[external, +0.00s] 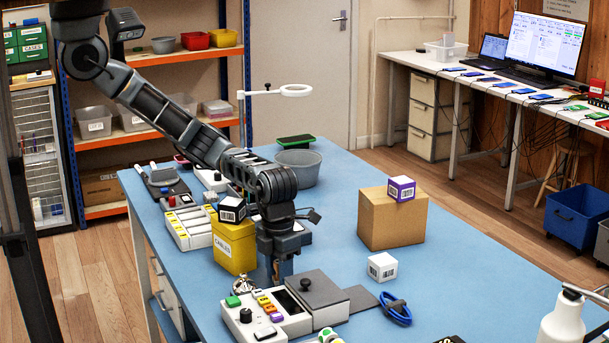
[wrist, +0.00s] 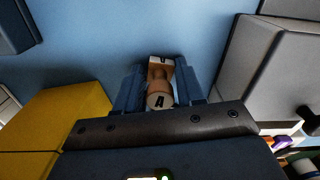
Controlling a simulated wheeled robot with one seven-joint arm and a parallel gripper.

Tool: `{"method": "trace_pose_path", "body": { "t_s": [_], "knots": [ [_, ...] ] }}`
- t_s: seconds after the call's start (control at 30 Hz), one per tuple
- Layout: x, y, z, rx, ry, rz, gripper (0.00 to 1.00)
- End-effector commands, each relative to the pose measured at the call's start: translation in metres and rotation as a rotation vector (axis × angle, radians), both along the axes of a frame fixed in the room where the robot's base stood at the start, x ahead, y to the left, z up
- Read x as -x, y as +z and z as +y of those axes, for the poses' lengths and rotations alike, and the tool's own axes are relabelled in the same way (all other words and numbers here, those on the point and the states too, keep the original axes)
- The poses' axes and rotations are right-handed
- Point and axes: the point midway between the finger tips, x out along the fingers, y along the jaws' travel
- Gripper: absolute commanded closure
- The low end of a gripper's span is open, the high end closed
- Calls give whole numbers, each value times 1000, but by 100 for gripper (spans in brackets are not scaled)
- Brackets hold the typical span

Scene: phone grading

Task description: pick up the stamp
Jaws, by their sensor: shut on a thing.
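The stamp (wrist: 159,98) shows in the wrist view, with a brown wooden handle, a pale round end marked with a dark letter and a small pale block at its far end. My gripper (wrist: 158,74) is shut on it, with one dark finger on each side. In the external view my gripper (external: 274,280) points down low over the blue table, between the yellow box and the grey device. The stamp cannot be made out clearly there. I cannot tell whether it touches the table.
The yellow box (external: 233,243) stands close on the left, and it also shows in the wrist view (wrist: 58,118). The device with a grey lid (external: 318,288) is close on the right. A cardboard box (external: 392,220), a white cube (external: 382,267) and a blue cable (external: 396,312) lie further right.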

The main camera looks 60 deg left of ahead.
Motion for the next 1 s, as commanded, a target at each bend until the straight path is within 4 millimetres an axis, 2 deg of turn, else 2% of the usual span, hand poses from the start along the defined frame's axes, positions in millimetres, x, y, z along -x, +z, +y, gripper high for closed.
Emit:
{"method": "trace_pose_path", "body": {
  "t_s": [0.03, 0.17, 0.47, 0.63, 0.77, 1.0],
  "knots": [
    [0, 0, 0, 0, 0, 0, 81],
    [0, 0, 0, 0, 0, 0, 91],
    [0, 3, 0, 1, 0, 0, 92],
    [-1, 18, -1, 2, 0, -1, 92],
    [0, 41, -1, 4, -2, -2, 92],
    [49, 72, -26, 3, -6, -1, 92]
  ]
}}
